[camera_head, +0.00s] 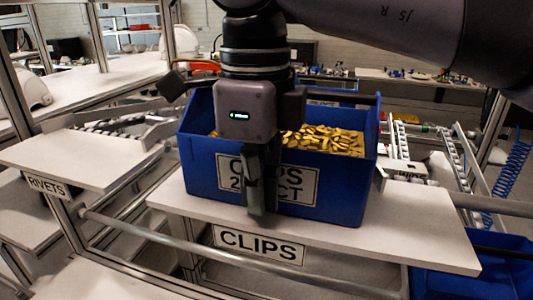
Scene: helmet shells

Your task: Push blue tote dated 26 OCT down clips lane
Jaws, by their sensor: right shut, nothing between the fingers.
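The blue tote (335,195) stands upright on the white shelf (420,232) that bears the CLIPS sign (258,245). It is filled with brass-coloured clips (322,140). Its white front label (302,185) shows CLIPS and part of a date ending in CT; the middle of the label is hidden behind my fingers. My right gripper (261,205) points down in front of the tote's front wall, shut and empty. I cannot tell whether its fingers touch the wall. My left gripper is out of view.
A white shelf with a RIVETS sign (48,186) is at the left. Roller lanes (400,150) run behind and right of the tote. Another blue bin (475,270) sits lower right. A metal rail (210,257) crosses below the shelf. The shelf is bare right of the tote.

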